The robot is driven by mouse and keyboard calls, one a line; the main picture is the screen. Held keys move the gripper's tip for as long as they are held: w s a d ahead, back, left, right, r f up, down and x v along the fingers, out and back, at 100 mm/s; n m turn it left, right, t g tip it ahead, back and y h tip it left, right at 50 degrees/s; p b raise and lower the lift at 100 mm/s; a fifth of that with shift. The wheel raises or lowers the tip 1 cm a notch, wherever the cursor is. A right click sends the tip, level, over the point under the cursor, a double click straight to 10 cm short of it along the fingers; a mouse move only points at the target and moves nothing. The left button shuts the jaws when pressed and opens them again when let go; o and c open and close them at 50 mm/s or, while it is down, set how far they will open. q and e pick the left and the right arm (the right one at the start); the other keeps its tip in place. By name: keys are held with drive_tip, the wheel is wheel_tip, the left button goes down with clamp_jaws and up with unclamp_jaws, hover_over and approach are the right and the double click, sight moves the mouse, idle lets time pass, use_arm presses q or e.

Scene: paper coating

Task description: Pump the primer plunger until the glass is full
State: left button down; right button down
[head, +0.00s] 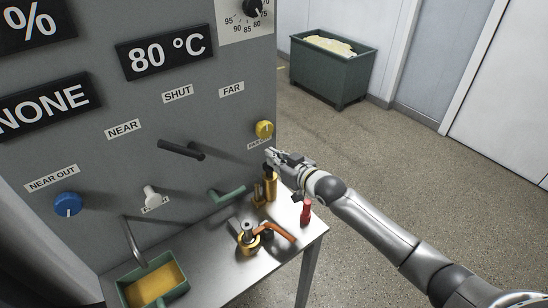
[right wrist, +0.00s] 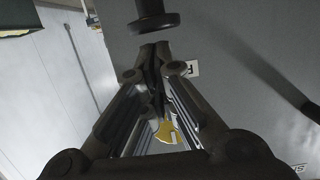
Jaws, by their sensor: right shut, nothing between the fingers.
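A brass pump body (head: 271,186) stands upright on the metal table, close to the grey panel. A dark plunger knob (head: 267,168) shows at its top, partly covered by my right gripper (head: 273,158). In the right wrist view a round black knob on a short stem (right wrist: 155,22) lies just beyond the fingertips of my right gripper (right wrist: 152,55), which are closed together and empty. I cannot tell whether they touch the knob. A small brass fitting (head: 258,194) stands beside the pump body. I cannot make out the glass or its level. My left gripper is out of view.
The metal table (head: 205,262) holds a brass valve with an orange lever (head: 275,232), a red-handled item (head: 306,212) and a green tray of yellow liquid (head: 155,284). The panel carries a yellow knob (head: 264,129) and a black handle (head: 182,149). Open floor lies right.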

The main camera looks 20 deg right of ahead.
drive_tip(key=shift+f, duration=0.25)
